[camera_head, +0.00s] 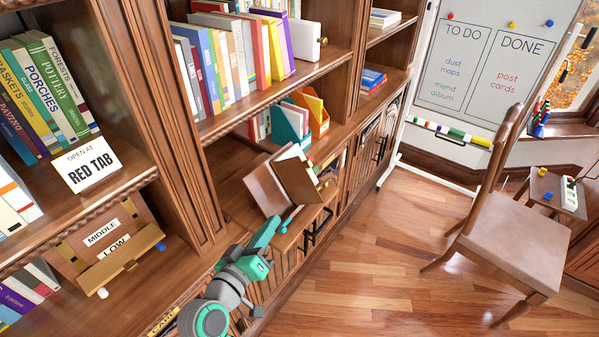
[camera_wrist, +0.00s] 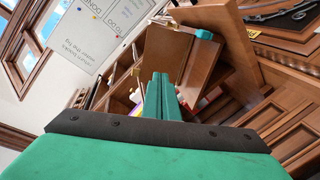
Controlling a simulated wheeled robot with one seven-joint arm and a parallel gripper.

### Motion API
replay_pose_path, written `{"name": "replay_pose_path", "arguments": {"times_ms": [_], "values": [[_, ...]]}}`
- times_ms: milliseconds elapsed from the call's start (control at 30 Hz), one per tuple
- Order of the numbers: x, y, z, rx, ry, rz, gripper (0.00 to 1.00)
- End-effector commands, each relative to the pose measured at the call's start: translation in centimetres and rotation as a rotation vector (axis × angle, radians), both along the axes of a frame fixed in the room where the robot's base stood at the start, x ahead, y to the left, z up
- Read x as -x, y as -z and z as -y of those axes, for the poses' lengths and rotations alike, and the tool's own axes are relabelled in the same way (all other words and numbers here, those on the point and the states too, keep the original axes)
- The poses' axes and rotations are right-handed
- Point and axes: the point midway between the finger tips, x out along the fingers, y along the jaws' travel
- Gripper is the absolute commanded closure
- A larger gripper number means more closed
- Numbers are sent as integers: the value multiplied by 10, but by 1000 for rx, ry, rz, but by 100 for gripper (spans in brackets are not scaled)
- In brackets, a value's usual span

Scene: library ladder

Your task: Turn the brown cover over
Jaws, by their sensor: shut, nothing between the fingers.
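A book with brown covers stands partly open on the wooden ledge. One brown cover (camera_head: 264,189) leans out to the left, and another brown board (camera_head: 299,181) faces forward with pale pages behind it. I cannot tell which board is the front cover. In the wrist view a brown board (camera_wrist: 166,49) stands just beyond the fingertips, with another wooden panel to its right. A small teal tab (camera_wrist: 203,34) shows at an edge. My gripper (camera_head: 276,222) is shut and empty, just below and in front of the book. Its closed fingers also show in the wrist view (camera_wrist: 160,84). Contact is unclear.
A white sign (camera_head: 87,164) reads "OPEN AT RED TAB". Teal and orange file holders (camera_head: 310,112) stand behind the book. Shelf uprights rise on the left. A wooden chair (camera_head: 497,210) stands on the right, with open floor between it and the cabinet.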

Motion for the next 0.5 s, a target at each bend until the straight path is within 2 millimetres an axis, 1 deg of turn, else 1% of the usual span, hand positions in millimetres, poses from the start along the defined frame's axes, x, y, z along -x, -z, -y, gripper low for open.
{"name": "replay_pose_path", "arguments": {"times_ms": [33, 100, 200, 333, 500], "values": [[-4, -19, -3, -4, 27, 22, 100], [-6, -37, -3, -9, 67, 38, 100], [-7, -56, -3, -16, 110, 56, 100], [-6, -69, -3, -24, 141, 68, 100], [-14, -71, 3, -26, 152, 71, 100]]}}
